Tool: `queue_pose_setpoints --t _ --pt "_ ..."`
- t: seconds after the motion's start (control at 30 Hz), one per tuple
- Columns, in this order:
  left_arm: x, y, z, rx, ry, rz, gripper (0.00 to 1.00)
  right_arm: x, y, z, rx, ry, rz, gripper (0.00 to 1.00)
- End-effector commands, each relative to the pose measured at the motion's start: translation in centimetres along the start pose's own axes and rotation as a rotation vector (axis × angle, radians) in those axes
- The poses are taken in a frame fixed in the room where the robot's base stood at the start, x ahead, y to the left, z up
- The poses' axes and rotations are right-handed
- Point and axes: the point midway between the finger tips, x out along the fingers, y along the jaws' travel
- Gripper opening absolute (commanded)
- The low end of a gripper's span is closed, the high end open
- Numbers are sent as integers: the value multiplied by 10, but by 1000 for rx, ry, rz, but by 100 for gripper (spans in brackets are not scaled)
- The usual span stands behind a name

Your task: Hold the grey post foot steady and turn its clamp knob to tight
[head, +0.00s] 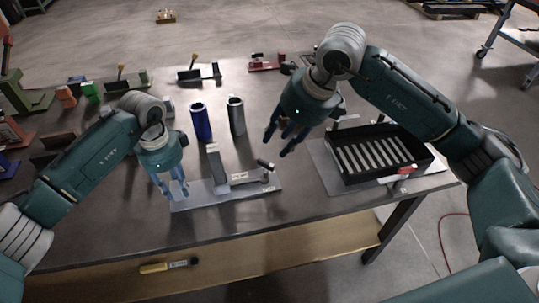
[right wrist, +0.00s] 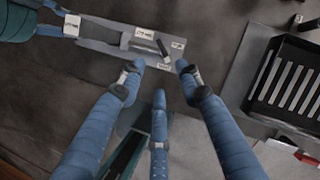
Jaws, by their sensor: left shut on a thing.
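The grey post foot (head: 232,194) is a flat plate lying on the table, with an upright grey post (head: 215,170) and small white labels. Its clamp knob (head: 265,165) shows as a short dark bar near the plate's right end; it also shows in the right wrist view (right wrist: 162,48). My left gripper (head: 172,190) is shut on the left end of the post foot. My right gripper (head: 280,140) is open and empty, above and behind the knob, pointing down. In the right wrist view its fingers (right wrist: 158,80) are spread, with the knob just beyond the fingertips.
A black slotted tray (head: 385,178) stands on a grey mat right of the foot, a red item at its front edge. A blue cylinder (head: 201,121) and a grey cylinder (head: 236,116) stand behind the foot. Several fixtures line the back. Bare table lies in front.

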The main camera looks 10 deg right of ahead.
Motion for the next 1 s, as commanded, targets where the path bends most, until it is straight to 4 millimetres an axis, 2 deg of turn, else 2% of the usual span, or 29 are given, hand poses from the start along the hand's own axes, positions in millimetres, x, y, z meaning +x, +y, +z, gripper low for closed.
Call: queue_pose_setpoints --t 0.17,0.27,0.7,0.83,1.0 --pt "-1 0 0 0 1 -1 0 6 -1 -2 6 3 3 34" --pt "-1 0 0 0 1 -1 0 19 -1 -3 8 5 4 34" --pt "-1 0 0 0 1 -1 0 101 -1 -3 7 4 3 34" --pt "-1 0 0 0 1 -2 0 114 -1 -3 7 3 2 34" --pt "-1 -1 0 0 1 -2 0 120 -1 -2 6 1 1 34"
